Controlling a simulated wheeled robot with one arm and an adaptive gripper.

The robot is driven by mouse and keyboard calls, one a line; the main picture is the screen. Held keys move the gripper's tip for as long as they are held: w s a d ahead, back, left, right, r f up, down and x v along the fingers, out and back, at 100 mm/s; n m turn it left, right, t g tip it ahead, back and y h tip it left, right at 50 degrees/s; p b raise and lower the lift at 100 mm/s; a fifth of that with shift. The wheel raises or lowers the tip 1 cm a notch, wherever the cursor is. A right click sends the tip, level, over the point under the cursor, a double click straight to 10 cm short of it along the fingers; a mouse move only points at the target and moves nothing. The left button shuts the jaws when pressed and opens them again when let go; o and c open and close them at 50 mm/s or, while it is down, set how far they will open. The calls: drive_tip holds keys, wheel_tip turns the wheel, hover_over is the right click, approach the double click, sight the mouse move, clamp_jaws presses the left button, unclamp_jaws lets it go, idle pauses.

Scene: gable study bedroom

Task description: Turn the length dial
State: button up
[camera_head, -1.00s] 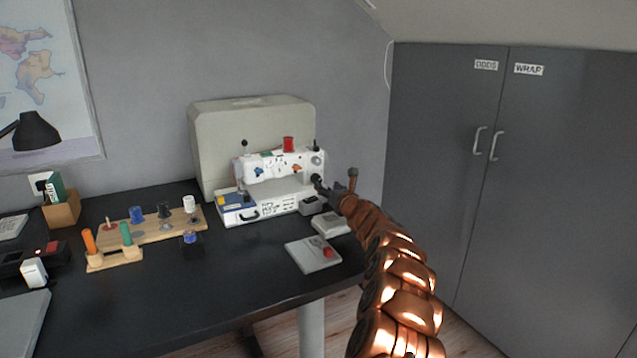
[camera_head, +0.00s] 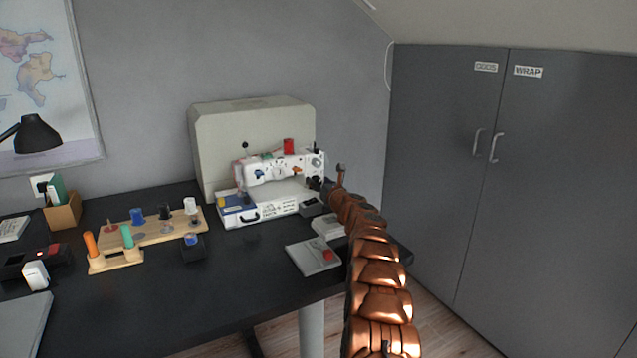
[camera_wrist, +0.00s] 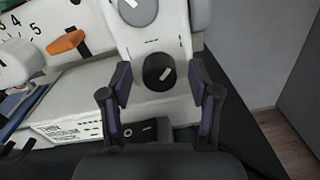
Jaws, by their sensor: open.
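The white sewing machine (camera_head: 283,168) stands on the black desk against a beige case. I cannot read which of these is the length dial. My gripper (camera_wrist: 160,86) is open, with one finger on each side of the black dial and no clear contact. In the head view my gripper (camera_head: 318,184) is at the machine's right end, hiding the black dial.
A wooden spool rack (camera_head: 150,232) stands at left. The grey cupboard (camera_head: 440,150) is at right. The desk's front middle is clear.

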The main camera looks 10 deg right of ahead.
drive_tip(key=shift+w+a, duration=0.1)
drive_tip(key=shift+w, duration=0.1)
drive_tip(key=c, duration=1.2)
